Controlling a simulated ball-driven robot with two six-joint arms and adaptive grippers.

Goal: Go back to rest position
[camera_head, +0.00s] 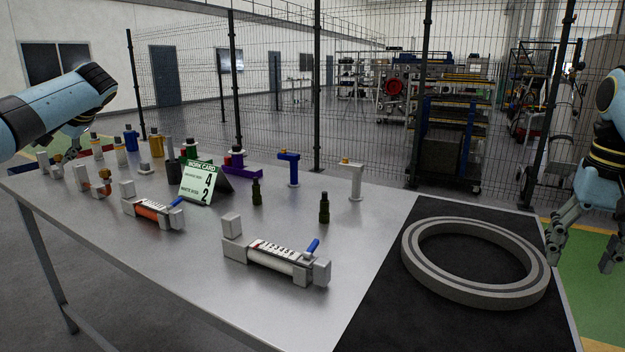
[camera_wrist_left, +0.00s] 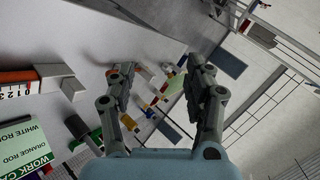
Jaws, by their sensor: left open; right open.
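My left gripper (camera_head: 66,152) is at the far left above the table's back end, partly hidden by my own arm. In the left wrist view (camera_wrist_left: 155,72) its two fingers stand apart with nothing held between them. My right gripper (camera_head: 585,252) hangs at the right edge, beside the grey ring (camera_head: 420,276) and past the black mat (camera_head: 378,308). Its fingers are apart and empty.
The metal table (camera_head: 150,248) carries a work card (camera_head: 198,182), an orange-rod gauge (camera_head: 152,213), a white-rod gauge (camera_head: 275,260), dark green bottles (camera_head: 324,208), and blue (camera_head: 290,168) and white (camera_head: 355,180) taps. Several small bottles crowd the back left. A mesh fence stands behind.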

